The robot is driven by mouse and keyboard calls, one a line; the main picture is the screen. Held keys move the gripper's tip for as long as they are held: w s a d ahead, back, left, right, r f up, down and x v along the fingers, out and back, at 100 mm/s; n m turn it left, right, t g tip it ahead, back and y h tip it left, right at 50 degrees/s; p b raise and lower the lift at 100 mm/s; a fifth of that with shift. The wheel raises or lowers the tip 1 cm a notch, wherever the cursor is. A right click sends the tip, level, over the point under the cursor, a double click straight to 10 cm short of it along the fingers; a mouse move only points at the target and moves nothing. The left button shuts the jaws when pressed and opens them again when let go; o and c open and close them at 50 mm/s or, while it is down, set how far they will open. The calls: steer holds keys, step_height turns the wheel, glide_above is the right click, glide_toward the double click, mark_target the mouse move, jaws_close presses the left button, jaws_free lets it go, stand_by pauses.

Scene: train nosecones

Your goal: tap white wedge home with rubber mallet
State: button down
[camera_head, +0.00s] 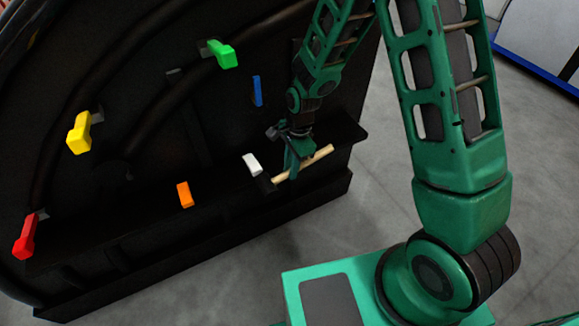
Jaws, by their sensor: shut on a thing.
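The white wedge (253,163) sits in the lower part of the black nosecone structure, just above its ledge. The rubber mallet has a pale wooden handle (316,161) and a black head (265,184). The head is just below and to the right of the white wedge; I cannot tell whether they touch. My gripper (291,168) is shut on the mallet handle, close to the head. The handle slants up to the right from the head. The gripper's fingertips are small and partly merge with the handle.
Other wedges are on the black structure (150,235): green (222,54), blue (257,91), yellow (80,133), orange (184,194) and red (26,237). The black ledge runs under the gripper. Grey floor (345,235) is open in front.

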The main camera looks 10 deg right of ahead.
steer(key=shift+w+a, duration=0.2)
steer(key=shift+w, duration=0.55)
steer(key=shift+w+a, duration=0.2)
steer(key=shift+w, duration=0.5)
steer(key=shift+s+d, duration=0.15)
steer(key=shift+s, duration=0.5)
steer(key=shift+w+a, duration=0.2)
steer(key=shift+w, duration=0.5)
